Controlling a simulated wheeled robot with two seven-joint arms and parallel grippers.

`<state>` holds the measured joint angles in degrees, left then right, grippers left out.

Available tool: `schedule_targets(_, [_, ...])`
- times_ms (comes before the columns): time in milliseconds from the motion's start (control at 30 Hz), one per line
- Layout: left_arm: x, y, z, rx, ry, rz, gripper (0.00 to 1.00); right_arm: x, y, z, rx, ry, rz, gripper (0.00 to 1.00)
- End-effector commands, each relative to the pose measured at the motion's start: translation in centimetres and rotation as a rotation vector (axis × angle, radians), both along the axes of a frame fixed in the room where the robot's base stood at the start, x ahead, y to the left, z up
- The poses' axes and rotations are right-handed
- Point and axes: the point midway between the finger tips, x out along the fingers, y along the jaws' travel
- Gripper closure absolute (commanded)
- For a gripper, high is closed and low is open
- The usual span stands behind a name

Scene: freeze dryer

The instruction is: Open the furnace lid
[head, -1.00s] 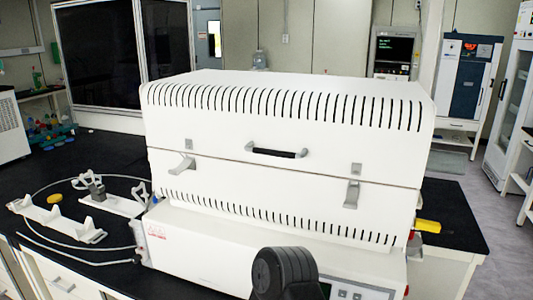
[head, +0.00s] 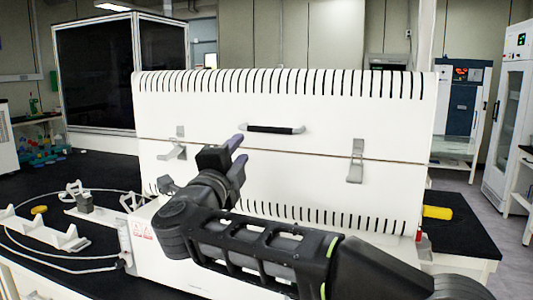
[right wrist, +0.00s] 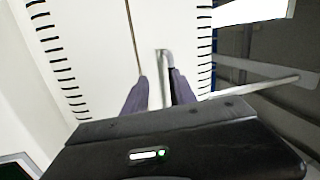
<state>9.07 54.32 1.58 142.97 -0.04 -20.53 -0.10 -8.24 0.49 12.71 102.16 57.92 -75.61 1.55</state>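The white furnace (head: 285,185) stands on the dark bench, its lid (head: 210,105) down on the lower body along a thin seam. A dark handle (head: 275,129) with grey ends is on the lid front. Grey latches sit at the seam: a left latch (head: 173,152) and a right latch (head: 356,162). My right gripper (head: 238,157) is open in front of the furnace, right of the left latch and below the handle. In the right wrist view, a grey latch (right wrist: 166,62) appears between the two purple fingers (right wrist: 158,92); contact cannot be told. My left gripper is not in view.
White racks (head: 45,232) and thin tubing lie on the bench at left. A yellow part (head: 437,212) sticks out at the furnace's right side. My right arm covers much of the furnace's lower front.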

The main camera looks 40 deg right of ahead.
Motion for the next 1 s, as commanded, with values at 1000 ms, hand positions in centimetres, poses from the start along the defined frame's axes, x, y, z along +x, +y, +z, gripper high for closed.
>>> schedule_targets(1000, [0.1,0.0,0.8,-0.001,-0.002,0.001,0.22,0.1,-6.9,3.6,0.081,-0.083,-0.067,0.67])
